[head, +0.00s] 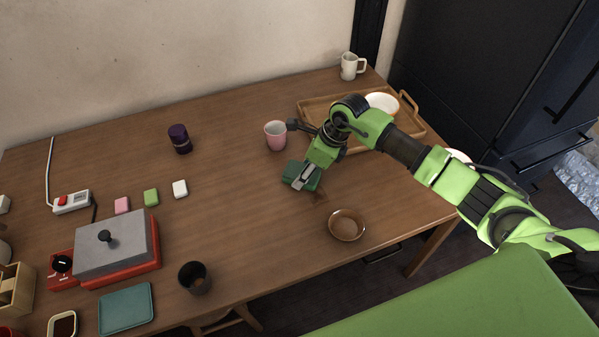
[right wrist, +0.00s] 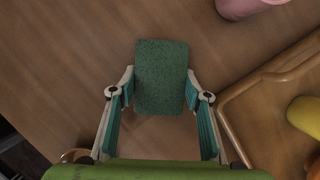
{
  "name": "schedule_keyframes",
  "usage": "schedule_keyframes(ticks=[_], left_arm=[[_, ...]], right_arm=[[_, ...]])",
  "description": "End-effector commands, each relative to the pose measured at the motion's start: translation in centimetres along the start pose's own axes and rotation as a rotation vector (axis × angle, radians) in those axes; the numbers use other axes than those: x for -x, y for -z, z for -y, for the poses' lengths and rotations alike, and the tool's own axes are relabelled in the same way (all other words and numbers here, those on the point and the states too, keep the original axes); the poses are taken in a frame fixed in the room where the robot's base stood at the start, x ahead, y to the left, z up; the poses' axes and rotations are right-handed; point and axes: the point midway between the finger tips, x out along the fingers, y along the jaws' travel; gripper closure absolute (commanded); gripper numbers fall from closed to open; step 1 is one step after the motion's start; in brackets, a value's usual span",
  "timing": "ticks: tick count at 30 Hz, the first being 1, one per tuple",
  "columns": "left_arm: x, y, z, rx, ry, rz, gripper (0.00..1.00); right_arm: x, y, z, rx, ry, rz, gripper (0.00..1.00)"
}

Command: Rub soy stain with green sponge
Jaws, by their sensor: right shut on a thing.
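The dark green sponge (head: 301,175) is on or just above the wooden table, right of centre. My right gripper (head: 304,177) is shut on it, reaching in from the right. In the right wrist view the sponge (right wrist: 160,77) sits between the two fingertips (right wrist: 160,92) and extends beyond them. A faint darker brown patch (head: 319,196) shows on the wood just right of and below the gripper. I cannot tell whether it is the soy stain or shadow. Whether the sponge touches the wood is unclear. My left gripper is not in view.
A pink cup (head: 275,137) stands behind the sponge. A brown bowl (head: 346,226) is in front, and a wooden tray (head: 313,108) with a white dish (head: 381,103) lies behind right. A dark cup (head: 194,278) and grey-lidded red cooker (head: 115,246) stand left. The table's middle is clear.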

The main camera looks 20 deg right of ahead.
Motion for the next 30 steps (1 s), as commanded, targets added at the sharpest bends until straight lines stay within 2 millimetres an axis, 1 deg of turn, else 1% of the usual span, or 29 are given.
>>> schedule_keyframes(ticks=[6, 12, 20, 30], left_arm=[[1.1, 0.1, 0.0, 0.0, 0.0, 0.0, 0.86], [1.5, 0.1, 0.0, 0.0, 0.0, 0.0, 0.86], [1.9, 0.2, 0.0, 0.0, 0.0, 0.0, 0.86], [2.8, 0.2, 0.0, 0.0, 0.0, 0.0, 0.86]], right_arm=[[0.6, 1.2, -1.5, 0.001, -0.002, -0.001, 0.73], [0.7, 2.2, -2.6, 0.001, -0.002, 0.0, 0.73], [0.9, 2.9, -3.4, 0.001, -0.004, -0.004, 0.73], [1.5, 4.9, -5.7, 0.0, -0.006, -0.007, 0.73]])
